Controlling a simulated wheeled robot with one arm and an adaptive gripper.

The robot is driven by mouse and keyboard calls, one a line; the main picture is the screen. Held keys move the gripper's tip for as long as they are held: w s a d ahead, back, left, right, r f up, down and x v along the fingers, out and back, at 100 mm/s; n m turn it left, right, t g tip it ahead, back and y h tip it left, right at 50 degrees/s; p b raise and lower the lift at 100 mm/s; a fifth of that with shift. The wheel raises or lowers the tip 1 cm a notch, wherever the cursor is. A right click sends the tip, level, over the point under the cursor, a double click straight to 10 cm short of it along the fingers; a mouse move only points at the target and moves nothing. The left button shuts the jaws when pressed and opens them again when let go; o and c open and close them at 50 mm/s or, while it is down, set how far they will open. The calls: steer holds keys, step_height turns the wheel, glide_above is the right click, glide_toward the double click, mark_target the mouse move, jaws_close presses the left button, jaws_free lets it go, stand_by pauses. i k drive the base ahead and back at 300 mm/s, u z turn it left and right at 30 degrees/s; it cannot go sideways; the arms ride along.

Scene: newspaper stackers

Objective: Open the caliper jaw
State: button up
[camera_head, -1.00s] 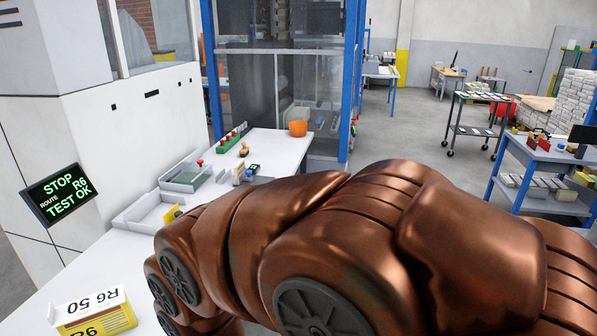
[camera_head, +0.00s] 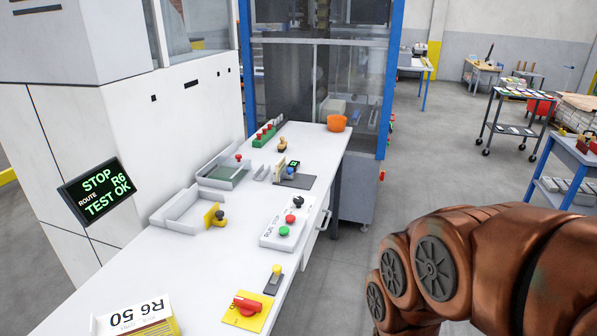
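On the white bench (camera_head: 160,262), a small device with a lit green display (camera_head: 293,165) stands on a dark base toward the far part. It may be the caliper, but it is too small to tell, and I cannot make out a jaw or its position. Small upright grey plates (camera_head: 262,173) stand just left of it. My copper-coloured arm fills the lower right, to the right of the bench and apart from the device. My gripper is out of the frame.

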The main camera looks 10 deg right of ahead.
mark_target(285, 174)
steer(key=k, duration=0.6)
steer(key=z, duration=0.55)
steer(key=i, duration=1.6)
steer(key=u, duration=0.85)
steer(key=i, duration=0.7)
steer(key=z, duration=0.05)
